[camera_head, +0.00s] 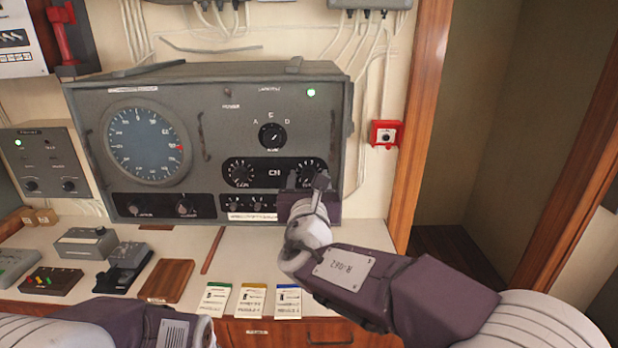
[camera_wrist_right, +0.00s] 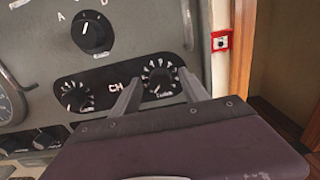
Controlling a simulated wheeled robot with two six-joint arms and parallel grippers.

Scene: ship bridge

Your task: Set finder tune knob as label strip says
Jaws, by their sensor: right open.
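The grey finder set (camera_head: 220,85) stands on the counter against the wall. Its lower black panel has two small dial knobs with a CH window between them. My right gripper (camera_head: 307,180) is open at the right knob (camera_head: 308,166). In the right wrist view the fingers (camera_wrist_right: 160,86) stand on either side of this knob (camera_wrist_right: 160,76), with no clear contact. Its lettering is too blurred to read surely. The left dial knob (camera_wrist_right: 76,97) is free. A pale label strip (camera_head: 250,217) runs along the set's bottom, its text unreadable. My left gripper is out of view.
A selector knob (camera_head: 272,136) marked A and D sits above. A round blue dial (camera_head: 147,143) fills the set's left side. Three cards with blue, yellow and green tops (camera_head: 288,302) lie at the counter's front. A red box (camera_head: 384,134) is on the wall at right.

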